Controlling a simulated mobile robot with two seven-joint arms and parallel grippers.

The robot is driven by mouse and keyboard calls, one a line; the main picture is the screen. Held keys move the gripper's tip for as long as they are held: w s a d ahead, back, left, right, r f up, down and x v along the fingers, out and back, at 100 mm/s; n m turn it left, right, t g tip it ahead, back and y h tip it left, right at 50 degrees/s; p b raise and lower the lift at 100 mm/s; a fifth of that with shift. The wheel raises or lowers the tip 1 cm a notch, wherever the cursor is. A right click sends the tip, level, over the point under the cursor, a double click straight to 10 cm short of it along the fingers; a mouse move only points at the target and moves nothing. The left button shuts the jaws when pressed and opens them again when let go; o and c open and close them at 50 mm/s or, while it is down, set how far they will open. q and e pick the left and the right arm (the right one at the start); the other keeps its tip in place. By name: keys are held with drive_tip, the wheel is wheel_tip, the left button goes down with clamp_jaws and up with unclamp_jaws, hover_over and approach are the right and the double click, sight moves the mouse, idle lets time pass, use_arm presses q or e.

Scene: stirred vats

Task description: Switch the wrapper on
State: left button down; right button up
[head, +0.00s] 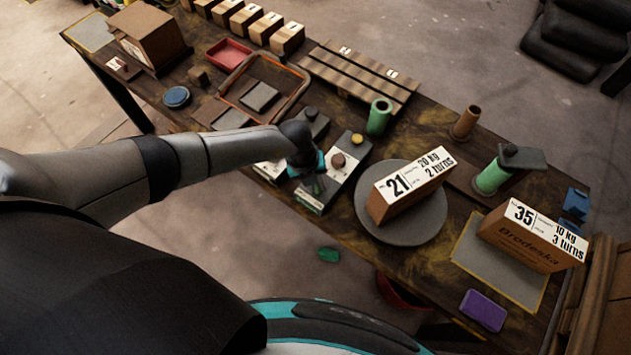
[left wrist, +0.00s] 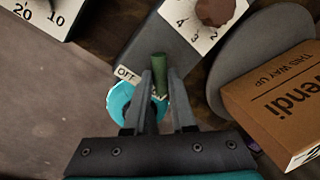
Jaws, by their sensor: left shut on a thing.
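The wrapper has a grey round turntable (head: 376,226) and a control box (head: 346,165) beside it with a brown knob, a yellow button and a white dial plate. A cardboard box (head: 409,190) marked 21, 20 kg, 2 turns stands on the turntable. My left gripper (head: 313,184) is over the near end of the control box. In the left wrist view my left gripper (left wrist: 160,98) is shut on a green switch lever (left wrist: 160,70). A plate marked OFF (left wrist: 126,74) lies to the lever's left; another label is mostly hidden behind the fingers. My right gripper is not in view.
A second dial box (head: 269,169) stands left of the control box. A box (head: 531,237) marked 35 lies on a grey mat (head: 483,270) at right. A green cylinder (head: 379,117) stands behind the control box. A purple block (head: 482,311) is near the front edge.

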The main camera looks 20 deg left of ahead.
sight(305, 193)
use_arm(q)
drive_tip(key=c, duration=0.8)
unclamp_jaws()
drive_tip(key=shift+o, duration=0.2)
drive_tip(key=shift+r, duration=0.1)
wheel_tip(305, 193, up, 15)
drive_tip(key=s+a+p, duration=0.1)
drive_tip(key=a+p, duration=0.1)
drive_tip(key=p, duration=0.1)
drive_tip(key=shift+s+a, duration=0.15)
drive_tip(key=shift+a, duration=0.15)
drive_tip(key=shift+d, duration=0.1)
